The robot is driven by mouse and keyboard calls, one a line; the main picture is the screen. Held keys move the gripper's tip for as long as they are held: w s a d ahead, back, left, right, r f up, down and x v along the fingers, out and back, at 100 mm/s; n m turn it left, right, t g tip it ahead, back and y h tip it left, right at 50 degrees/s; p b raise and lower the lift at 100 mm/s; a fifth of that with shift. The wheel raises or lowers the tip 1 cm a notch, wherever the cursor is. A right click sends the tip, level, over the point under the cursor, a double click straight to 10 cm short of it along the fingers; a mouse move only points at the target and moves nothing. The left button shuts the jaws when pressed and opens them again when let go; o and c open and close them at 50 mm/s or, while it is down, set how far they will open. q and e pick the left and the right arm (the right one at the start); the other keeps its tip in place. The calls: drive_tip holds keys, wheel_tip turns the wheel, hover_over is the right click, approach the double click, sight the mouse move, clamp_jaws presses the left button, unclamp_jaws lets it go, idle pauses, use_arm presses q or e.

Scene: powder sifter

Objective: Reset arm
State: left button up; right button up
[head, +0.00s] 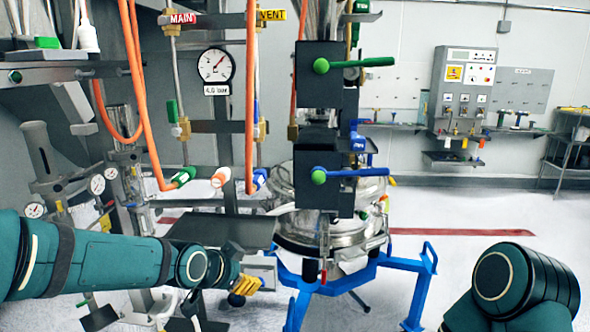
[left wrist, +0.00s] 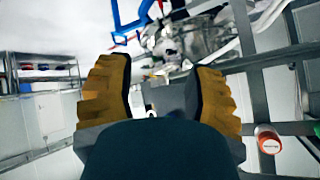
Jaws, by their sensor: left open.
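My left gripper (head: 243,288) reaches in from the left in the head view, low in front of the sifter's blue stand. In the left wrist view its two yellow-brown fingers (left wrist: 163,95) are spread apart with nothing between them. The steel powder sifter (head: 330,232) stands in the middle, with black boxes in front of it carrying a green-handled valve (head: 321,65) and a blue-handled valve (head: 319,175). My right arm (head: 510,285) shows only as a teal joint at the lower right, and its gripper is out of view.
The blue stand (head: 415,262) spreads its legs across the floor near my left gripper. Orange hoses (head: 250,100) hang on the left beside a pressure gauge (head: 216,65). A control panel (head: 465,80) is on the back wall. Open floor (head: 480,212) lies at the right.

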use_arm(q)
drive_tip(key=s+d+f+n+g+b, duration=0.1)
drive_tip(key=s+f+n+g, duration=0.2)
drive_tip(key=f, duration=0.9)
drive_tip(key=s+f+n+g, duration=0.1)
drive_tip(key=s+f+n, duration=0.3)
drive_tip(key=f, duration=0.7)
drive_tip(key=s+f+n+g, duration=0.2)
drive_tip(key=s+f+n, duration=0.3)
drive_tip(key=s+f, duration=0.7)
drive_tip(key=shift+s+d+f+g+b, duration=0.2)
drive_tip(key=shift+s+f+g+b, duration=0.15)
drive_tip(key=shift+s, duration=0.85)
drive_tip(key=shift+w, duration=0.1)
